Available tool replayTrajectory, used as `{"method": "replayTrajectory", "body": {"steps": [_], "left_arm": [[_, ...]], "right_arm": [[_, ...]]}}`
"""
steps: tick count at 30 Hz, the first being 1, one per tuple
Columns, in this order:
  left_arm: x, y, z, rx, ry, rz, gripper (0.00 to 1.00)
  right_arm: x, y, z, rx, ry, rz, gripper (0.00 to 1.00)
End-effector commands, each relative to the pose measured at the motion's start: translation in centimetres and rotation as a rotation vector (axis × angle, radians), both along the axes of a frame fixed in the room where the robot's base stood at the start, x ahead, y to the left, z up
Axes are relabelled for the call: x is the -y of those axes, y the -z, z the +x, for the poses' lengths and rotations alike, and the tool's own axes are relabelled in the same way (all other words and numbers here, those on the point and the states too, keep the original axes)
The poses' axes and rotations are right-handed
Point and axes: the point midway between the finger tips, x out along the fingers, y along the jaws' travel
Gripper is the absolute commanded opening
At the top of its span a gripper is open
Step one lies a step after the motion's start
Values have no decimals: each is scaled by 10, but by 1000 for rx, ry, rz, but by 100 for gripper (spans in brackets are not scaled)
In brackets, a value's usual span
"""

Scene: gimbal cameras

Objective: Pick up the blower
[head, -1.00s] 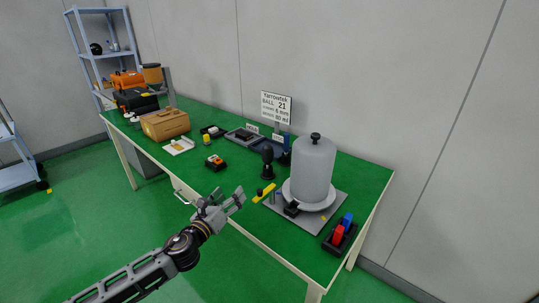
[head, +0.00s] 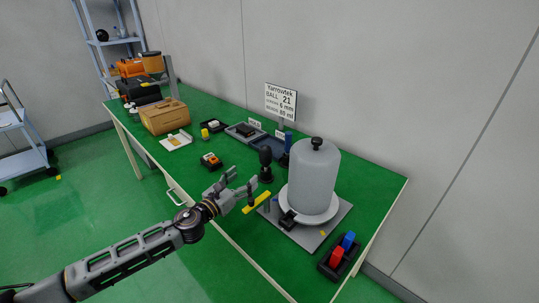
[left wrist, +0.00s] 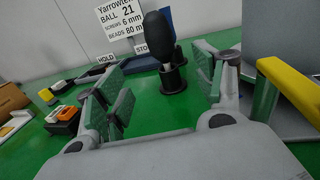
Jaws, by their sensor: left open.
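The blower (head: 265,157) is a black rubber bulb standing upright in a small dark round holder (head: 266,177) on the green table. In the left wrist view the blower (left wrist: 158,38) stands ahead, between the directions of the two fingers, with its holder (left wrist: 173,78) below. My left gripper (head: 244,182) is open and empty, just in front of the blower on the near side. In the left wrist view my left gripper (left wrist: 160,92) has its fingers spread, with bare green table between them. My right gripper is not in view.
A large grey bell jar (head: 314,180) stands on a plate right of the blower. A yellow bar (head: 257,202) lies close by my gripper. A red-and-blue rack (head: 341,254) is front right.

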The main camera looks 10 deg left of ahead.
Motion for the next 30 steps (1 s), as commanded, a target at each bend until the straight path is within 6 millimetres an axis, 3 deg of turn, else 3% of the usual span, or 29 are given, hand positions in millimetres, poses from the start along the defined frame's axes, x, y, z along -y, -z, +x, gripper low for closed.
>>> {"method": "replayTrajectory", "body": {"steps": [16,30], "left_arm": [[1,0,3,2,0,1,69],[12,-1,29,1,0,0,69]], "right_arm": [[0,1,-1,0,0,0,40],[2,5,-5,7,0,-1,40]]}}
